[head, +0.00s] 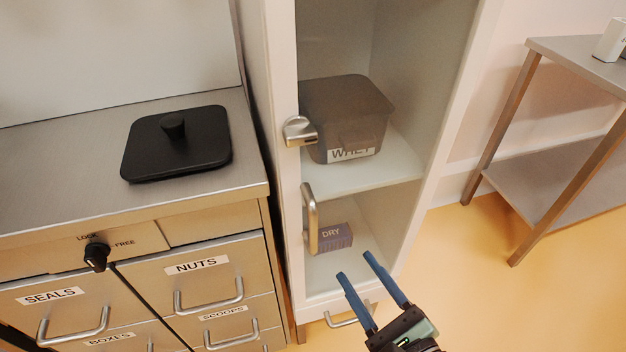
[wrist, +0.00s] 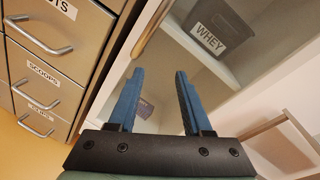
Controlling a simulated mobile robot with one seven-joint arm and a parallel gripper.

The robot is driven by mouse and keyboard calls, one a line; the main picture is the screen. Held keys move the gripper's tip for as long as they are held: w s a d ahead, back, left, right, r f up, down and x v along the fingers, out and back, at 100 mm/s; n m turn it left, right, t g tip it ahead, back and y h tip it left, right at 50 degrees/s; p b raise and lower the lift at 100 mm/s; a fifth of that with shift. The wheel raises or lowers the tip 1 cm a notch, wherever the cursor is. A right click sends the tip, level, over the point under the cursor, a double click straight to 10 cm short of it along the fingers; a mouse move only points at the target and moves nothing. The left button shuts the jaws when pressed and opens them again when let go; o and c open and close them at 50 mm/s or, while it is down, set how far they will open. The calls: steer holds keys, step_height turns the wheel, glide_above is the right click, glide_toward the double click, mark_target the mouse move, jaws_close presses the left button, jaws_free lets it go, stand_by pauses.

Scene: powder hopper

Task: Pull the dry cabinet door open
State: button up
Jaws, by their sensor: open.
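The dry cabinet (head: 282,255) is tall and pale, with a clear-fronted door. The door looks shut, its frame flush with the cabinet. Its upright metal bar handle (head: 309,218) is on the left edge of the door and shows as a slanted bar in the wrist view (wrist: 152,28). A metal latch knob (head: 299,131) sits above the handle. My gripper (head: 354,265) has two blue fingers spread apart with nothing between them. It is in front of the cabinet's lower part, below and right of the handle, apart from it. In the wrist view the fingers (wrist: 159,73) point towards the door.
Inside the cabinet are a grey WHEY bin (head: 348,112) and a small box marked DRY (head: 331,237). A steel drawer unit (head: 215,262) with a black lid (head: 176,142) on top stands at left. A steel table (head: 568,50) stands at right, with clear floor between.

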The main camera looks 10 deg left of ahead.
mark_target(315, 231)
steer(key=s+r+m+y+p, duration=0.2)
steer(key=s+r+m+p, duration=0.2)
steer(key=s+m+p, duration=0.1)
steer(key=shift+t, duration=0.3)
steer(key=x, duration=0.4)
steer(key=b+x, duration=0.1)
steer(key=x, duration=0.8)
steer(key=shift+f+b, duration=0.25)
steer(key=shift+b, duration=0.1)
jaws_close()
stand_by(0.4)
